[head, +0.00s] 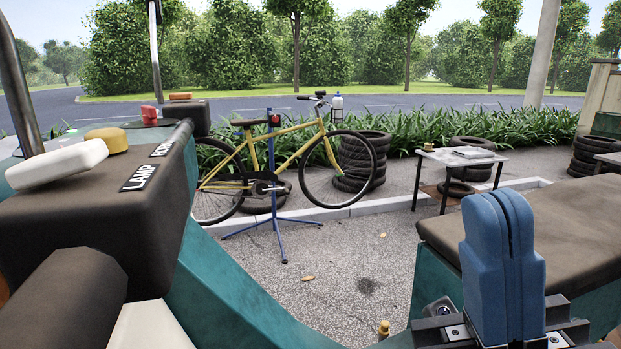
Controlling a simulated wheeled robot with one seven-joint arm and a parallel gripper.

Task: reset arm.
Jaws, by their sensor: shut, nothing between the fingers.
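My gripper (500,252) is at the lower right of the head view. Its two blue fingers point up and are pressed together, with nothing between them. It is in front of a brown padded seat (560,215) on a teal body. Whether it touches the seat cannot be told. The wrist and most of the arm are cut off by the frame.
At the left is a dark box labelled LAMP (140,178), with a white block (57,163) and a yellow knob (107,139) on top. Beyond are a yellow bicycle (290,160) on a blue stand, stacked tires (362,160) and a small table (455,158). Open gravel lies between.

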